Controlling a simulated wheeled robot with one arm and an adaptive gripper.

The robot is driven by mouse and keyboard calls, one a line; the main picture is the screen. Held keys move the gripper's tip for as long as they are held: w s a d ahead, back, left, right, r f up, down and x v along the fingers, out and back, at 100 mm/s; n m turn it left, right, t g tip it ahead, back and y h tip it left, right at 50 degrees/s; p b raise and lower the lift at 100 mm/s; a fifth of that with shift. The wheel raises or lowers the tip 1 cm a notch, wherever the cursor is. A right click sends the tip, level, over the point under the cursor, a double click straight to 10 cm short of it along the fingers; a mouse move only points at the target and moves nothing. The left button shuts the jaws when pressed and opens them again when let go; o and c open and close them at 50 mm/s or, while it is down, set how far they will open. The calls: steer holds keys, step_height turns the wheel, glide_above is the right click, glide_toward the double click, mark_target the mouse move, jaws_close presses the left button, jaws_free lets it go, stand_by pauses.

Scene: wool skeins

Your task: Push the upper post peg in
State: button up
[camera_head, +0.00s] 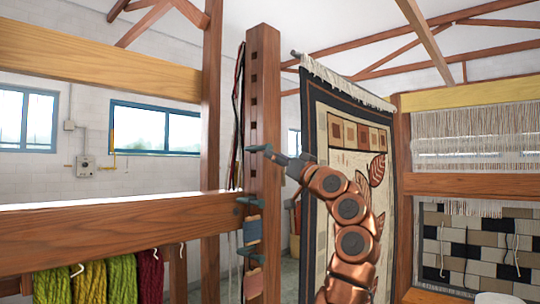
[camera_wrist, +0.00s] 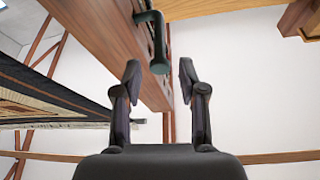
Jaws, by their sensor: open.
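A tall wooden post (camera_head: 262,95) with a column of dark square holes stands near the middle of the head view. The upper peg (camera_head: 258,148), dark green with a bent end, sticks out of the post; it also shows in the wrist view (camera_wrist: 159,62). How deep it sits in its hole cannot be told. My gripper (camera_head: 278,157) is beside the post at the upper peg's height. In the wrist view my gripper (camera_wrist: 160,80) is open and empty, with the peg's end just beyond and between its fingertips, apparently apart from them.
Lower green pegs (camera_head: 250,201) and tags sit down the post. A patterned tapestry (camera_head: 318,150) hangs close to the right, behind my arm. A heavy wooden beam (camera_head: 120,232) with several coloured skeins (camera_head: 120,280) below it runs left. A loom (camera_head: 470,185) stands at right.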

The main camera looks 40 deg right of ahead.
steer(key=shift+v, duration=1.9)
steer(key=shift+f, duration=0.1)
steer(key=shift+c, duration=0.3)
